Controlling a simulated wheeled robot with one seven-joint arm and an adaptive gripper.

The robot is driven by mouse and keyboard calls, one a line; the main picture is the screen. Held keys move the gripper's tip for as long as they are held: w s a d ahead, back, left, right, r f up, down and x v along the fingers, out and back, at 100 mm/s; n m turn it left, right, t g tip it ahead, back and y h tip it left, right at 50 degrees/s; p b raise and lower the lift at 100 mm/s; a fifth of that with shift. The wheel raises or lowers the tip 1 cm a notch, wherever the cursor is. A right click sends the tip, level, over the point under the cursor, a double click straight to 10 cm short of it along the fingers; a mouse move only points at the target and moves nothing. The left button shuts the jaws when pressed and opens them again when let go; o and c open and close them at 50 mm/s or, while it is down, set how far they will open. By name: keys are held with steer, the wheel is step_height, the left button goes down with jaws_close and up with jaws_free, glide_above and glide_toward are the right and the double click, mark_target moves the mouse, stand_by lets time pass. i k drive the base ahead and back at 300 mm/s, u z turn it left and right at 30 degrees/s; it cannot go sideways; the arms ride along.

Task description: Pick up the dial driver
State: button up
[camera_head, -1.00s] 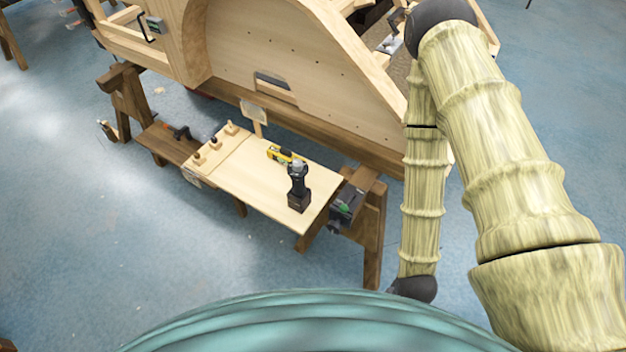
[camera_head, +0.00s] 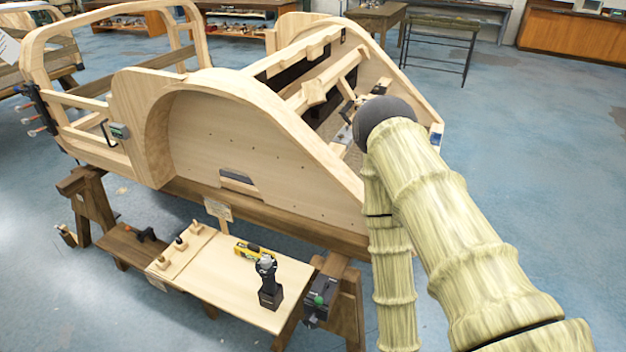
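A black driver-like tool (camera_head: 268,284) stands upright on a pale wooden board (camera_head: 215,282) on a low bench in front of the large wooden bodyframe. It looks like the dial driver, but I cannot read any label. A yellow tool (camera_head: 256,250) lies just behind it on the same board. My arm comes in from the lower right and bends at a dark joint, with one section running down out of the picture. My gripper is not in view, so its state does not show.
The wooden bodyframe (camera_head: 190,120) rises directly behind the bench. Several small wooden-handled pieces stand in a rack (camera_head: 172,266) at the board's left. A dark device with a green part (camera_head: 320,300) sits at the bench's right end. Blue floor (camera_head: 520,200) is open at right.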

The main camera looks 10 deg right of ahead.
mark_target(270, 287)
steer(key=z, duration=2.4)
steer(key=k, duration=0.9)
steer(key=u, duration=1.8)
